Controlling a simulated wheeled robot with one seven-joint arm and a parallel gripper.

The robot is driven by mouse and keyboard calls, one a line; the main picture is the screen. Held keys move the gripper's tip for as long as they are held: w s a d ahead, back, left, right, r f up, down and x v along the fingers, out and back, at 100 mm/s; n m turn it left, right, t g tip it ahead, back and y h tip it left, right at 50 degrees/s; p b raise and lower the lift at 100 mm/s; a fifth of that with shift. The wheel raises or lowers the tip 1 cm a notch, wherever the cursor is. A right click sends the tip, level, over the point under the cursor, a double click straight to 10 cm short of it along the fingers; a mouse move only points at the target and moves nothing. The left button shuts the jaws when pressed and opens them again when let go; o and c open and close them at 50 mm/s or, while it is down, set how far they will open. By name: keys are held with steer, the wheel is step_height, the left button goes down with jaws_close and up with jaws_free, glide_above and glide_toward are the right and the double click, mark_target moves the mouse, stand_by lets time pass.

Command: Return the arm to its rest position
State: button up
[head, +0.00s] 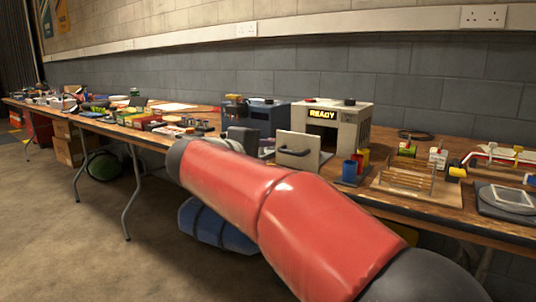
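My red arm reaches from the lower right corner up and left across the picture, in front of the table, with dark grey joints at both ends. My gripper does not show; it may be hidden behind the arm or outside the picture. Behind the arm on the table stands a cream box (353,133) with a lit READY sign (322,114) and a dark opening. A light panel with a dark handle (297,152) stands in front of the box, on its left side.
A long wooden table (440,205) runs along the grey block wall. A blue bag (215,228) lies underneath. The floor (60,235) at lower left is clear.

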steer(key=shift+d, duration=0.1)
steer(key=s+d+f+m+g+y+p, duration=0.2)
steer(key=s+d+f+g+p, duration=0.1)
steer(key=s+d, duration=0.4)
steer(key=s+d+f+m+g+y+p, duration=0.1)
steer(key=s+d+f+m+g+p, duration=0.15)
steer(key=s+d, duration=0.5)
steer(key=s+f+m+y+p, duration=0.1)
steer(key=s+f+m+y, duration=0.2)
steer(key=s, duration=0.5)
steer(key=s+f+m+g+y+p, duration=0.1)
steer(key=s+f+m+y+p, duration=0.1)
steer(key=s+f, duration=0.4)
steer(key=shift+s+a+m+y+p, duration=0.25)
steer(key=shift+s+m+y, duration=0.35)
steer(key=shift+s, duration=0.6)
